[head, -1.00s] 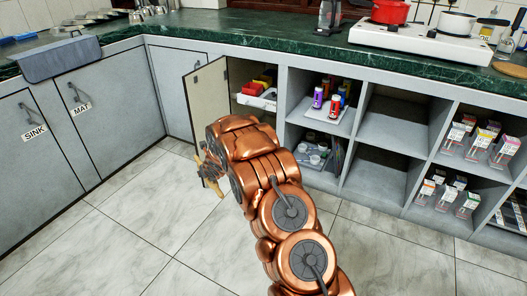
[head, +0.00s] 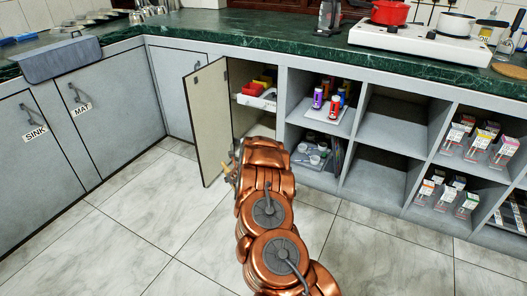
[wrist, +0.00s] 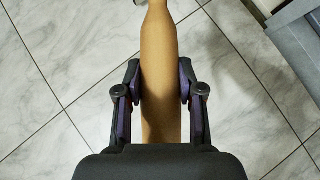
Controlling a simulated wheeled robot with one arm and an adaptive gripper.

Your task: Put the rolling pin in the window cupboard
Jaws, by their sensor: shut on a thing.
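A wooden rolling pin (wrist: 158,62) is between the fingers of my gripper (wrist: 158,88) in the wrist view, with tiled floor below it. My gripper is shut on it. I cannot tell whether this is the window cupboard.
Open shelves (head: 395,122) with bottles, cups and small boxes run to the right. Closed cupboards marked SINK (head: 38,135) and MAT (head: 85,108) stand at the left. A green counter (head: 270,42) carries a white stove (head: 415,45). The tiled floor (head: 130,215) is clear.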

